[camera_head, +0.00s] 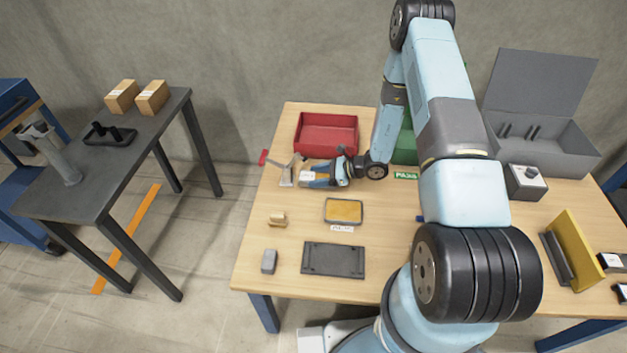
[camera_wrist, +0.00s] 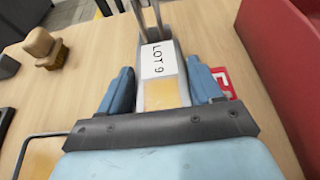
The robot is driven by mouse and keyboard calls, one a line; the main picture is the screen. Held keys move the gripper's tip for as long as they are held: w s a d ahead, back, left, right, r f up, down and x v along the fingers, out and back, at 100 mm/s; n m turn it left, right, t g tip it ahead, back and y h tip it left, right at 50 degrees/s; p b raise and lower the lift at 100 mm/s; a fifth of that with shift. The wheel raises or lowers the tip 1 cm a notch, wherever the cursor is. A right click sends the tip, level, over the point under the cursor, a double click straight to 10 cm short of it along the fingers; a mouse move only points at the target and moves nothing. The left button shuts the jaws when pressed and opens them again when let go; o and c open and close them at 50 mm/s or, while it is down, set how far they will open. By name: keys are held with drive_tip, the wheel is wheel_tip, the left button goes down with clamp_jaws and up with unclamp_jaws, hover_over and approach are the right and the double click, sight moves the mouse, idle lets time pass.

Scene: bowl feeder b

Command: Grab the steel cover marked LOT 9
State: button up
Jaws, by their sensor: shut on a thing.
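The steel cover is a small grey piece with a white LOT 9 label; it shows in the wrist view (camera_wrist: 158,62) between my blue fingertips. My gripper (camera_wrist: 162,88) is shut on it, one finger on each side. A yellowish patch shows on its near part. In the head view my gripper (camera_head: 309,174) is low over the left rear of the wooden table, in front of the red bin. Grey metal (camera_head: 287,176) shows just left of the fingers there. I cannot tell whether the cover touches the table.
The red bin (camera_head: 327,149) stands close behind my gripper. A framed yellow tray (camera_head: 330,211), a brush (camera_head: 277,219), a dark plate (camera_head: 334,272) and a grey block (camera_head: 269,262) lie nearer. A grey open case (camera_head: 585,150) stands at the right rear.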

drive_tip(key=c, duration=0.6)
drive_tip(key=shift+c, duration=0.2)
drive_tip(key=shift+r, duration=0.15)
